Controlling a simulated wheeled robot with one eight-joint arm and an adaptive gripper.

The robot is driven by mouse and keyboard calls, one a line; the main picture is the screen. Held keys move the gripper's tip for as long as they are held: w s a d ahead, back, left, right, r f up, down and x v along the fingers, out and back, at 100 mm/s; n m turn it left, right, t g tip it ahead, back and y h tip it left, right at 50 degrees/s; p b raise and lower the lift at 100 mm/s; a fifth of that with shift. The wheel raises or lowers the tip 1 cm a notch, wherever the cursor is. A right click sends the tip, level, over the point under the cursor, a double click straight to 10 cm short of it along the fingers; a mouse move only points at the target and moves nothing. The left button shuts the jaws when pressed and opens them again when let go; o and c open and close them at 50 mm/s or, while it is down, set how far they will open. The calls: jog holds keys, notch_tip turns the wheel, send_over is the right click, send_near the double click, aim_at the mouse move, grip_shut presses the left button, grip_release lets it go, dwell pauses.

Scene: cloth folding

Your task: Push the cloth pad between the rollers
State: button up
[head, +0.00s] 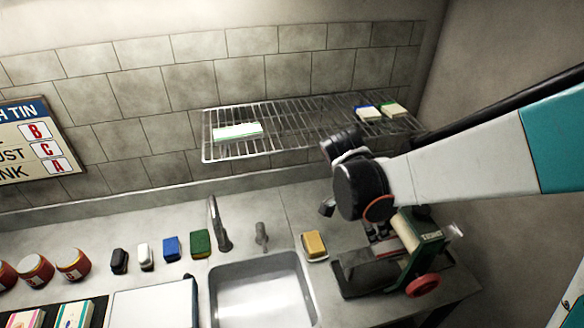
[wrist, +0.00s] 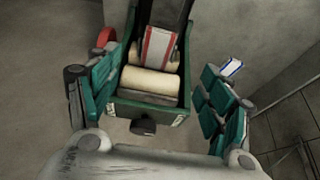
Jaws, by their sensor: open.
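The green roller machine (head: 423,240) stands on the counter right of the sink. In the wrist view its green housing (wrist: 150,112) holds two cream rollers (wrist: 145,82). A white pad with red edges, which looks like the cloth pad (wrist: 158,43), sits at the far roller, in front of a dark upright part. I cannot tell whether it is pinched between the rollers. My gripper (wrist: 157,82) is open, its teal-padded fingers spread on either side of the machine, with nothing held. In the head view my wrist hides part of the machine.
A wire rack (head: 290,125) hangs on the wall, holding a few packets. A sink (head: 262,290) with a tap (head: 217,222) lies left of the machine. A yellow sponge (head: 314,244) sits between them. Several sponges and red tins (head: 73,263) line the counter at left.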

aim_at(379, 249)
jog(key=b+x, duration=0.8)
jog(key=x, duration=0.6)
jog(key=shift+w+r+b, duration=0.1)
jog(key=shift+b, duration=0.3)
jog(key=c, duration=1.1)
jog(key=o, duration=1.1)
jog(key=v, duration=0.7)
jog(key=shift+r, duration=0.25)
jog(key=shift+a, duration=0.1)
